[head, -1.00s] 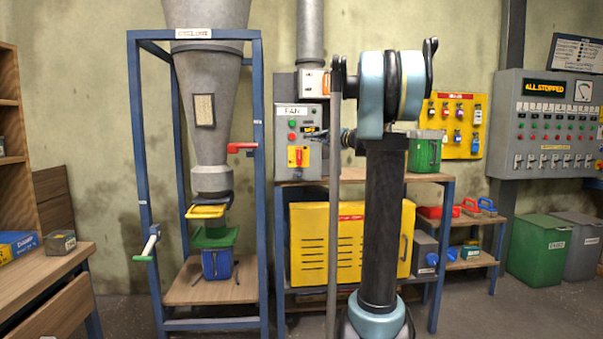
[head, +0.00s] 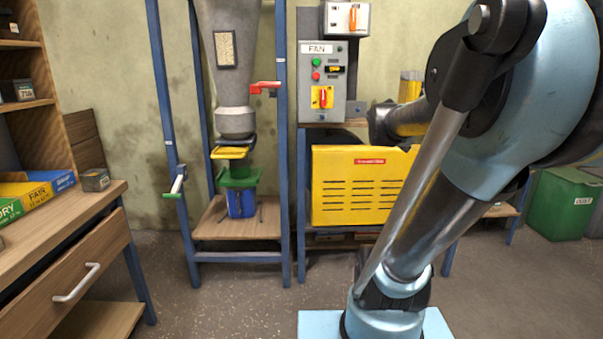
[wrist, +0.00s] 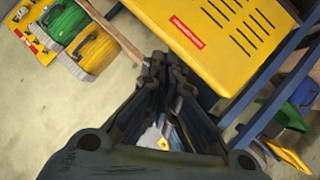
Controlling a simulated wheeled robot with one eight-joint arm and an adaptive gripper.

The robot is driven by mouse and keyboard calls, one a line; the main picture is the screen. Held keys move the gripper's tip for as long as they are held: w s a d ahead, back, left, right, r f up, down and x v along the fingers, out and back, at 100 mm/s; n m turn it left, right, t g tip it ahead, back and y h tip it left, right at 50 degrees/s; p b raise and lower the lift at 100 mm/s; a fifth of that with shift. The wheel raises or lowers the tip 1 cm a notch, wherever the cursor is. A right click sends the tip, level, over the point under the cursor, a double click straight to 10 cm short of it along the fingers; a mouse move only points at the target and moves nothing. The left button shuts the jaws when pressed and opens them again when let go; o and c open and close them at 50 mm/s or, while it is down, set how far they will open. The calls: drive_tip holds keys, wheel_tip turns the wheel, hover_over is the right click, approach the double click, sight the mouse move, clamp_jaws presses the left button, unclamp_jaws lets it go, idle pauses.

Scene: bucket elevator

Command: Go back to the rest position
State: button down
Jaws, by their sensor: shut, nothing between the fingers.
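My gripper (wrist: 165,75) shows in the wrist view, its dark fingers together with nothing held between them. In that view it points toward the yellow guard panel (wrist: 215,35) and the floor side of the frame. In the head view my arm fills the right side, bent over, and the gripper end is hidden behind it or too small to make out. The fan control box (head: 323,82), with a green and a red button and a red handle on a yellow plate, stands left of my arm.
A blue-framed hopper (head: 235,60) stands at centre left, with a red lever (head: 265,87) and a blue bucket (head: 241,203) below. A wooden bench (head: 75,250) with a drawer is at the left. A green bin (head: 560,200) is at the right. The floor between is clear.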

drive_tip(key=s+a+f+m+g+y, duration=0.1)
drive_tip(key=s+a+f+g, duration=0.2)
drive_tip(key=s+f, duration=0.5)
drive_tip(key=s+a+f+m+g+y, duration=0.1)
drive_tip(key=s+a+f+g+y, duration=0.1)
drive_tip(key=s+f, duration=0.6)
drive_tip(key=s+a+f+g+y, duration=0.1)
drive_tip(key=s+a+f+g, duration=0.4)
drive_tip(key=s+f, duration=0.3)
drive_tip(key=s, duration=0.4)
drive_tip(key=shift+a+f+m+y, duration=0.15)
drive_tip(key=shift+f+m+y, duration=0.2)
drive_tip(key=shift+m+y, duration=0.05)
drive_tip(key=shift+w+f, duration=0.2)
drive_tip(key=shift+w, duration=0.3)
